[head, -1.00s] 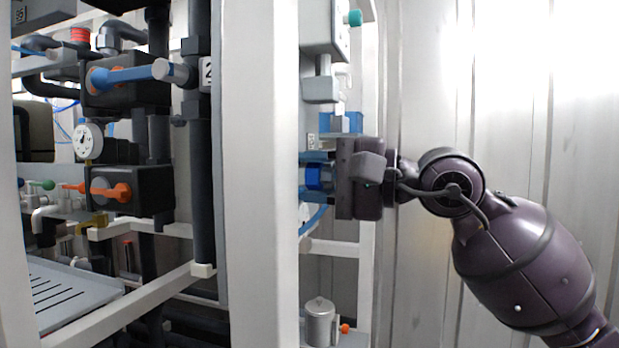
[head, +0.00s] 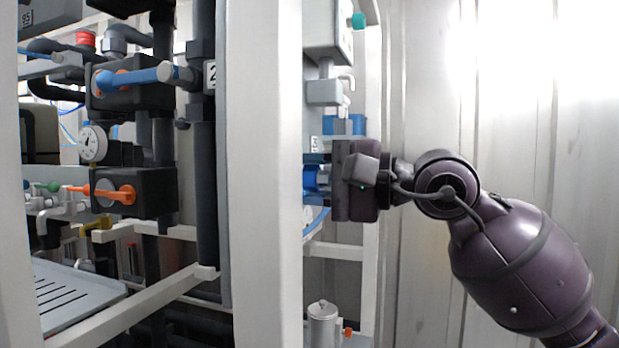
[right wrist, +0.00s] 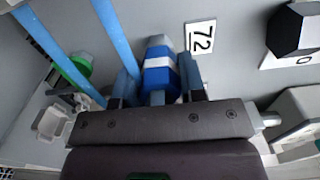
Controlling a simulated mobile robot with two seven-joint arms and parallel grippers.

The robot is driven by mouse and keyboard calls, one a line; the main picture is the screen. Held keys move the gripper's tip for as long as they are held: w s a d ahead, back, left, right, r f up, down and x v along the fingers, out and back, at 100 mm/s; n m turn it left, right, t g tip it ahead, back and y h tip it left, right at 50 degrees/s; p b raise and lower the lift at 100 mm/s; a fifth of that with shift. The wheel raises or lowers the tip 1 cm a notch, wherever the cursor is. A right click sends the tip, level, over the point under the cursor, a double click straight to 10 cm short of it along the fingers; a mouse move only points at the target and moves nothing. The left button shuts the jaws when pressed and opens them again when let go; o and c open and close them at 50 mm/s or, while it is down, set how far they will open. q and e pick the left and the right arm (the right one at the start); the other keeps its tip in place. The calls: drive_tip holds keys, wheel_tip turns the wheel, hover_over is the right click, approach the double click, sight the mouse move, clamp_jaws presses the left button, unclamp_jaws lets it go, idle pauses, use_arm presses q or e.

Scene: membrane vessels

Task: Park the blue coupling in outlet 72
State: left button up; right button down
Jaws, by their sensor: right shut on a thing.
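The blue coupling (right wrist: 158,82), with a white band and a grey end, sits between the two fingers of my right gripper (right wrist: 160,78) in the right wrist view. The gripper is shut on it. Its grey end points toward the grey panel, close beside the label 72 (right wrist: 201,38). I cannot tell whether that end is inside an outlet. In the head view the coupling (head: 311,179) shows as a small blue patch between the white post and my right gripper (head: 318,178). My left gripper is not in view.
Two blue hoses (right wrist: 112,40) run left of the coupling, near a green ring (right wrist: 72,72). A black hexagonal fitting (right wrist: 293,32) stands at the right. In the head view, a white post (head: 268,150) blocks much of the bay, and a metal canister (head: 322,325) stands below.

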drive_tip(key=c, duration=1)
unclamp_jaws()
drive_tip(key=o, duration=0.4)
drive_tip(key=b+v, duration=0.2)
drive_tip(key=v, duration=0.8)
drive_tip(key=shift+s+d, duration=0.15)
drive_tip(key=shift+d, duration=0.2)
